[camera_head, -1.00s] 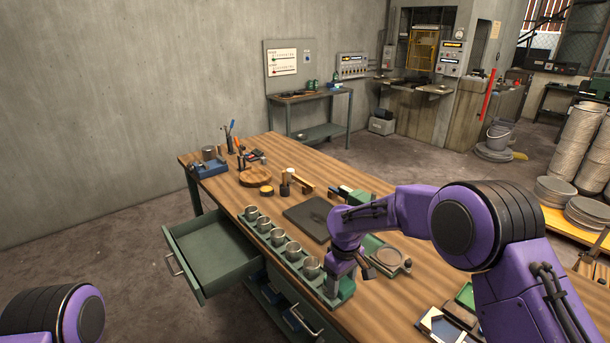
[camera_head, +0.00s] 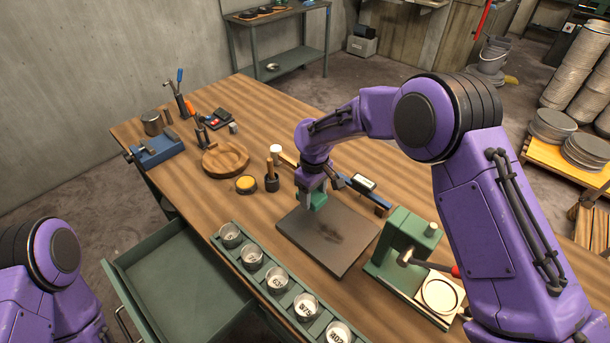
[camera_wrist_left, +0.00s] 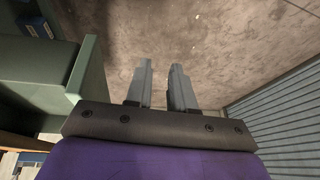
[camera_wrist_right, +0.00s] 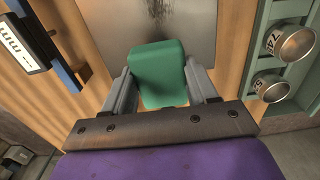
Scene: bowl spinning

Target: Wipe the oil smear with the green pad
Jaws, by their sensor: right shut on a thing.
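My right gripper (camera_head: 313,192) is shut on the green pad (camera_head: 319,200), over the back edge of a dark grey plate (camera_head: 325,259) on the workbench. In the right wrist view the pad (camera_wrist_right: 158,75) sits between both fingers and overlaps the plate's near edge; I cannot tell if it touches the plate. The oil smear is a dark streaky patch (camera_head: 345,236) on the plate, in front of the pad; part of it shows at the top of the right wrist view (camera_wrist_right: 165,10). My left gripper (camera_wrist_left: 161,66) is empty, its fingers apart, over the floor beside the bench.
A green tray of metal cups (camera_head: 278,283) runs along the bench's front edge, above an open empty drawer (camera_head: 185,275). A green press (camera_head: 397,240) stands right of the plate. A hammer (camera_head: 283,153), a yellow-topped tin (camera_head: 246,184) and a round wooden board (camera_head: 225,158) lie behind left.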

